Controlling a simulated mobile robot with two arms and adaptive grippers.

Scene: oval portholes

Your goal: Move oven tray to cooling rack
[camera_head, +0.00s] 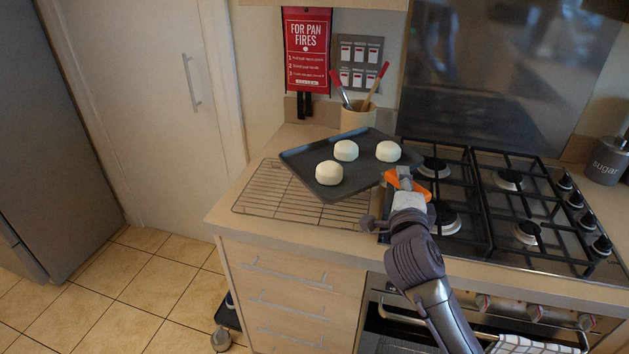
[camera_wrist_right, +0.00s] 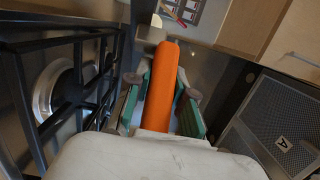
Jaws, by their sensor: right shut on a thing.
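The oven tray (camera_head: 300,160) is dark grey and carries several pale round buns, one of them (camera_head: 329,173) near its front corner. It is over the back right part of the wire cooling rack (camera_head: 262,200) and reaches right to the hob's edge. I cannot tell whether it touches the rack. My right gripper (camera_head: 404,184) is shut on the orange grip (camera_wrist_right: 168,90) at the tray's right side. In the right wrist view the green finger pads lie on both sides of this grip. The rack's front and left parts are bare. My left gripper is out of view.
The gas hob (camera_head: 487,200) with black grates is right of the tray. A utensil pot (camera_head: 358,117) stands close behind it. A sugar canister (camera_head: 608,160) is far right. The counter's front edge runs just before the rack.

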